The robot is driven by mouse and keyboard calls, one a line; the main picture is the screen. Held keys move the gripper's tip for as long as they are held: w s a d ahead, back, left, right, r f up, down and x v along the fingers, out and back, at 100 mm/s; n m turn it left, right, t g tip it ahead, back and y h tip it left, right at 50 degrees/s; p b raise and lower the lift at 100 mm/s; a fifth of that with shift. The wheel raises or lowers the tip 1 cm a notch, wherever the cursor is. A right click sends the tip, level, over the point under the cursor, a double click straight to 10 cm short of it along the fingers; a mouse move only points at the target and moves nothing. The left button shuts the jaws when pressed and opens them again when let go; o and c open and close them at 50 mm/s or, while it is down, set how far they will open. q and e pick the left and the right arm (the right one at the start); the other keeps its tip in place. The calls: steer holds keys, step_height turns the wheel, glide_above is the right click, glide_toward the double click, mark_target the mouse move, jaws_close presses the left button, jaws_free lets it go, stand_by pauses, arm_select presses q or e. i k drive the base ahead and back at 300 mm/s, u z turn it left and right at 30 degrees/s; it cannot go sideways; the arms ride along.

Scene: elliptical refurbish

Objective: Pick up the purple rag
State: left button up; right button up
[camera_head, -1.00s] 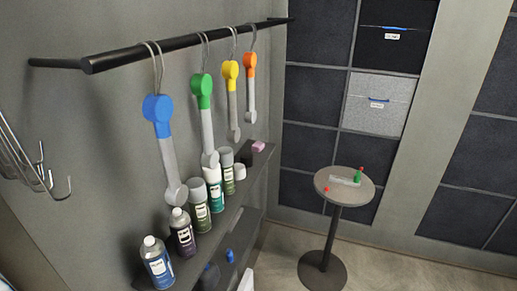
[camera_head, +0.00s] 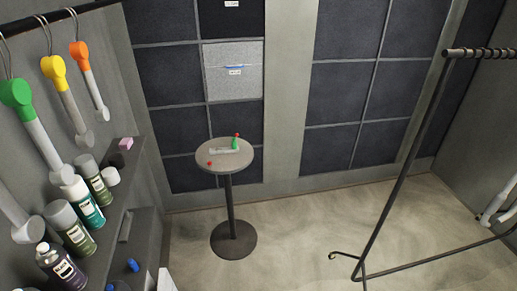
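I see nothing that is clearly a purple rag. A small pink-purple item (camera_head: 126,143) lies at the far end of the upper wall shelf on the left; it is too small to tell whether it is folded cloth or a block. Neither of my grippers is in view.
Several bottles and spray cans (camera_head: 84,204) stand on the shelf, below tools hanging from a rail (camera_head: 48,18). A round table (camera_head: 225,160) with small items stands near the back wall. A black clothes rack (camera_head: 407,160) is at right. Floor between is clear.

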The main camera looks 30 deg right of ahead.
mark_target(125, 143)
steer(key=z, duration=1.1)
steer(key=i, duration=2.65)
steer(key=u, duration=3.35)
steer(key=i, duration=0.5)
steer(key=z, duration=0.15)
